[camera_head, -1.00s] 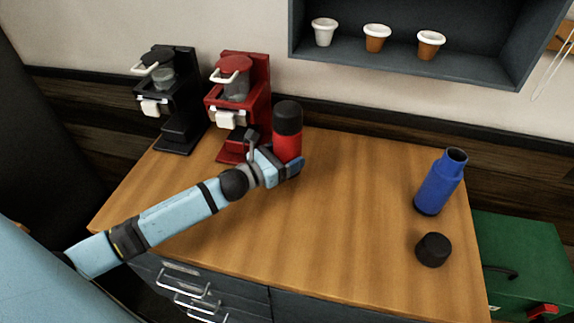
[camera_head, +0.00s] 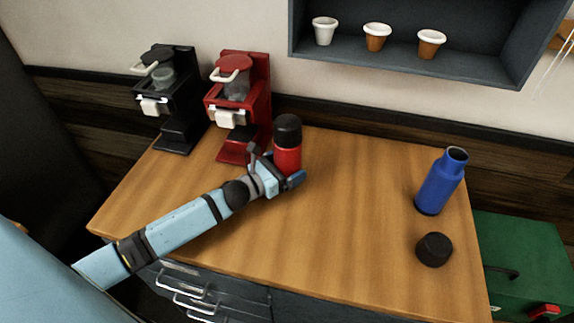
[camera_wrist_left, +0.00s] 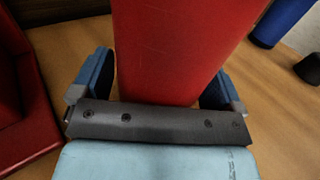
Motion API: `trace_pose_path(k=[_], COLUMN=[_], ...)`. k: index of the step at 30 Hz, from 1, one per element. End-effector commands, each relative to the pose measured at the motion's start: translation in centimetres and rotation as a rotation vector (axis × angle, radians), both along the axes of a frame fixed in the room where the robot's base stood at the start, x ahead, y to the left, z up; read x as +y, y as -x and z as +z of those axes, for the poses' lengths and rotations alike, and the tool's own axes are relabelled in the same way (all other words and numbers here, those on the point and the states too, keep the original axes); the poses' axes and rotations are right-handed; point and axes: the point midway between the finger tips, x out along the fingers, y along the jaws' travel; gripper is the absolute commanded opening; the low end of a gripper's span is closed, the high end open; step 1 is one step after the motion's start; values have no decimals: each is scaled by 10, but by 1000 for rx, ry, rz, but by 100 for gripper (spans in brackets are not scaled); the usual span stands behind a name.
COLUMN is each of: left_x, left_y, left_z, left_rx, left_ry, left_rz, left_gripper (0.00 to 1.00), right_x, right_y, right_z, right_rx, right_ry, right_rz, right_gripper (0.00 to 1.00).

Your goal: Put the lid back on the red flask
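The red flask (camera_head: 287,159) stands upright near the red brewer, with a black lid (camera_head: 288,129) on its top. In the left wrist view the red flask body (camera_wrist_left: 180,45) fills the space between the two blue fingers. The flask's base is partly hidden by the gripper. A loose black lid (camera_head: 434,249) lies on the counter at the right, near the open-topped blue flask (camera_head: 440,183). My right gripper is not in view.
A red brewer (camera_head: 240,105) and a black brewer (camera_head: 172,100) stand at the back left of the wooden counter (camera_head: 350,220). A shelf (camera_head: 480,75) with several small cups hangs above. A green box (camera_head: 525,255) is at the right. The middle counter is clear.

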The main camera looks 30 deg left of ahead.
Motion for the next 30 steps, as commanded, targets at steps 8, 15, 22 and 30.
trace_pose_path(k=[8,15,22,30], left_x=[0,9,28,45], left_y=[0,20,65,101], left_z=[1,1,0,2], left_rx=[0,2,4,1], left_ry=[0,-1,-2,1], left_rz=[0,0,0,1], left_gripper=[100,100,100,100], right_x=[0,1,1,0], right_y=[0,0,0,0], right_z=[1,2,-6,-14], right_rx=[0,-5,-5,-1], right_ry=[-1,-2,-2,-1], right_rz=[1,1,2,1], right_gripper=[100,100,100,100])
